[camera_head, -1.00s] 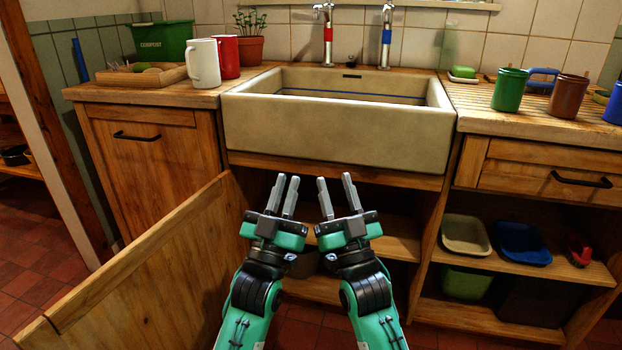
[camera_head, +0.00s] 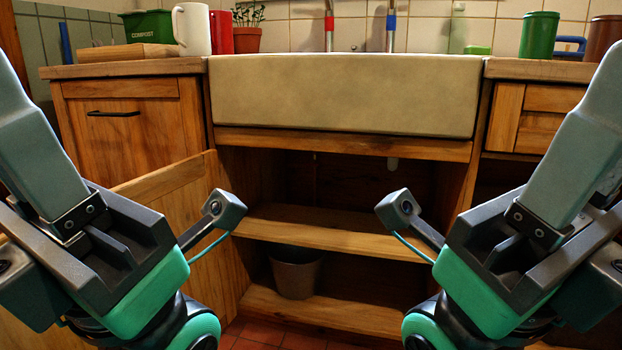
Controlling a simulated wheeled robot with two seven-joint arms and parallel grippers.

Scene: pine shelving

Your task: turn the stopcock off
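No stopcock can be made out. My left gripper (camera_head: 28,150) is large at the left edge, pointing up, in front of the cupboard. My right gripper (camera_head: 578,145) mirrors it at the right edge. Only one finger of each shows clearly and the tips run to the picture's edges, so their opening is unclear. I see nothing held in either.
A wooden door (camera_head: 160,185) stands open at the left. Inside are a middle shelf (camera_head: 335,232) and a lower shelf (camera_head: 345,315) with a dark bucket (camera_head: 296,275). The space between the grippers is clear. A white mug (camera_head: 192,30) and a green cup (camera_head: 538,36) stand on the counters.

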